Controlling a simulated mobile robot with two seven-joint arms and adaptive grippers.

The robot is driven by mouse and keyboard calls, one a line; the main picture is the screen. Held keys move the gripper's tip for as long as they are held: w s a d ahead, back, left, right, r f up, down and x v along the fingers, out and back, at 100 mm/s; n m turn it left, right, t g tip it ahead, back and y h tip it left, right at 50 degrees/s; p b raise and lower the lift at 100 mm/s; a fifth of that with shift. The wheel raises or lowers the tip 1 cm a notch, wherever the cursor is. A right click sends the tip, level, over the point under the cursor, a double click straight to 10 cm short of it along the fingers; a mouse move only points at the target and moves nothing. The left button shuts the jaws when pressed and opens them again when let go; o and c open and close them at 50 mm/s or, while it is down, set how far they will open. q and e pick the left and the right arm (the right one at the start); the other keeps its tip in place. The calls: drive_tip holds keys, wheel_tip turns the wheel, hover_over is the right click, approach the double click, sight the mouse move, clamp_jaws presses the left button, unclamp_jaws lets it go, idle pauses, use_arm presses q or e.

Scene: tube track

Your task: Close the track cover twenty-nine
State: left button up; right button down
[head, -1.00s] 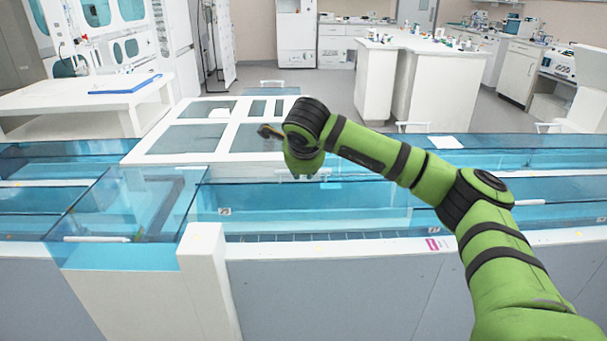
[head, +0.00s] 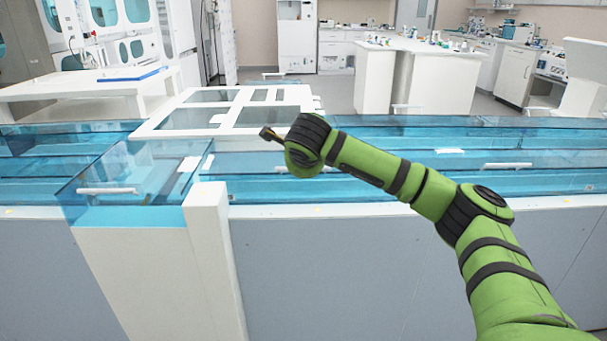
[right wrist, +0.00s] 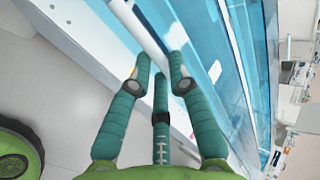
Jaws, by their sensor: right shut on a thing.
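The track is covered by clear blue covers. The cover at my right gripper (right wrist: 160,70) has a white bar handle (right wrist: 138,28), and my fingers are shut around that handle in the right wrist view. In the head view this cover (head: 245,163) spans the track right of the raised blue box and looks nearly flat; I cannot tell whether it is fully down. No cover number is readable. My left gripper is not in view.
A raised blue box section (head: 130,185) with a white post (head: 213,245) stands at left. Another cover's handle (head: 508,165) lies to the right. A white framed panel (head: 225,110) is behind the track, and a white table (head: 85,87) is at far left.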

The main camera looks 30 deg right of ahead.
drive_tip(key=shift+s+a+f, duration=0.2)
drive_tip(key=shift+f, duration=0.45)
drive_tip(key=shift+s+a+f, duration=0.15)
drive_tip(key=shift+a+f, duration=0.05)
drive_tip(key=shift+f, duration=0.4)
drive_tip(key=c, duration=1.2)
unclamp_jaws()
drive_tip(key=shift+s+r, duration=0.15)
drive_tip(key=shift+s, duration=0.05)
drive_tip(key=shift+o, duration=0.2)
drive_tip(key=v, duration=1.2)
drive_tip(key=shift+w+r, duration=0.2)
drive_tip(key=shift+r, duration=0.3)
drive_tip(key=shift+f, duration=0.1)
